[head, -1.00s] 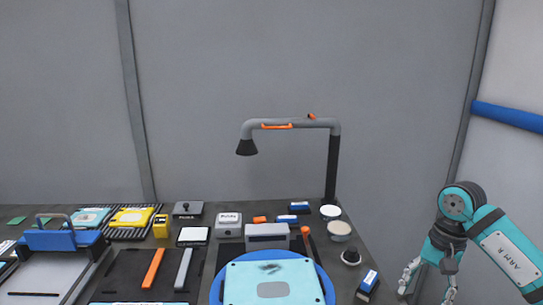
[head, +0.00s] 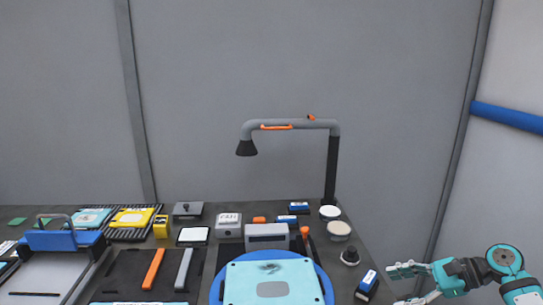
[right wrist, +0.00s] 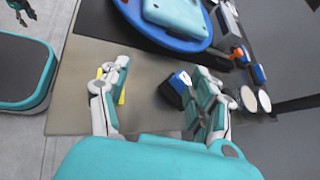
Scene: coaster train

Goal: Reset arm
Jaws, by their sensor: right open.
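My right gripper (head: 398,286) is at the lower right of the head view, with its fingers pointing left toward the table's right edge. In the right wrist view its two fingers (right wrist: 160,78) are spread wide apart with nothing held between them. The blue and black block (right wrist: 180,86) shows close beside the right-hand finger in that view; I cannot tell whether they touch. What looks like my left gripper (right wrist: 22,12) shows small and dark at the top left of the right wrist view. Its jaw state is unclear, and it is outside the head view.
A teal plate (head: 300,285) lies on a blue round turntable (head: 328,284). A lamp with a grey arm (head: 333,170) stands at the back right. Round pots (head: 339,229) and a dark knob (head: 350,256) line the right edge.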

